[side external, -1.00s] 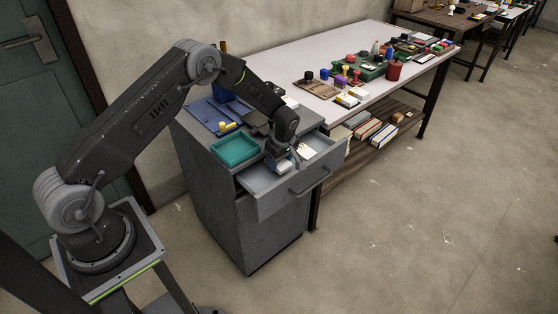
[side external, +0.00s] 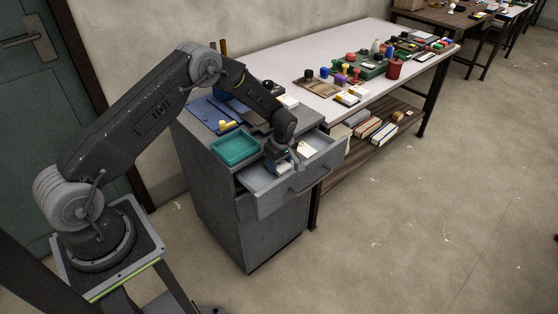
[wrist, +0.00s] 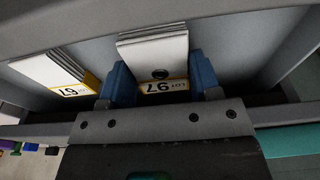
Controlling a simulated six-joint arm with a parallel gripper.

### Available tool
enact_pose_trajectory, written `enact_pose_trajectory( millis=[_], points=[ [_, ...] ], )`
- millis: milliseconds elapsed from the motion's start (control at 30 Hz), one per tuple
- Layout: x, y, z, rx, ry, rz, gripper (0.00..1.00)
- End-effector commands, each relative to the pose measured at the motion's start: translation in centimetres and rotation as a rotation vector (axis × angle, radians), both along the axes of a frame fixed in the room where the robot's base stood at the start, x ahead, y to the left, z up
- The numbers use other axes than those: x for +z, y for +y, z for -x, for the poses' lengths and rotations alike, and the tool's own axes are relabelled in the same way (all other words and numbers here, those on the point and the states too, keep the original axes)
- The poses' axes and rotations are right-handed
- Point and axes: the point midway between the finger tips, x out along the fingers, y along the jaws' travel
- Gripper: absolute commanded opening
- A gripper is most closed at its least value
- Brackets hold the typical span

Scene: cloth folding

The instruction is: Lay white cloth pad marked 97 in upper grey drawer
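The white cloth pad marked 97 (wrist: 154,55) sits between my gripper's two blue fingers in the wrist view, its yellow-edged label upside down. The fingers press close on both sides of it. In the side view my gripper (side external: 277,158) points down into the open upper grey drawer (side external: 258,183), with the pad's white end (side external: 284,169) showing below it. I cannot tell whether the pad touches the drawer floor. A second white pad with a yellow-edged label (wrist: 50,75) lies in the drawer to the left in the wrist view; it also shows in the side view (side external: 306,149).
A teal tray (side external: 235,148) and a blue board (side external: 207,115) with a yellow item are on the cabinet top. A long white-topped table (side external: 330,60) with stamps and boxes stands behind the drawer. The drawer's front wall and handle (side external: 311,181) stick out over free floor.

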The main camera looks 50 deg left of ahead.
Motion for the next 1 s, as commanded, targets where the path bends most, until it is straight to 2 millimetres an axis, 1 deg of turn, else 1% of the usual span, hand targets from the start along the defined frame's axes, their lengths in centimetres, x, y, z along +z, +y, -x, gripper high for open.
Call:
enact_pose_trajectory(
  millis=[33,233,467,567,667,733,1000],
  points=[
    [0.0,0.0,0.0,0.000,0.000,0.000,0.62],
    [0.0,0.0,0.0,0.000,0.000,0.000,0.81],
    [0.1,0.0,0.0,0.000,0.000,0.000,0.82],
    [0.5,0.0,0.0,0.001,-0.001,0.000,0.82],
    [1.7,0.0,0.0,0.001,-0.001,0.000,0.82],
    [3.0,-0.3,-0.1,0.000,-0.004,0.000,0.82],
    [8.9,-1.2,-0.1,-0.002,-0.004,-0.001,0.82]
  ],
)
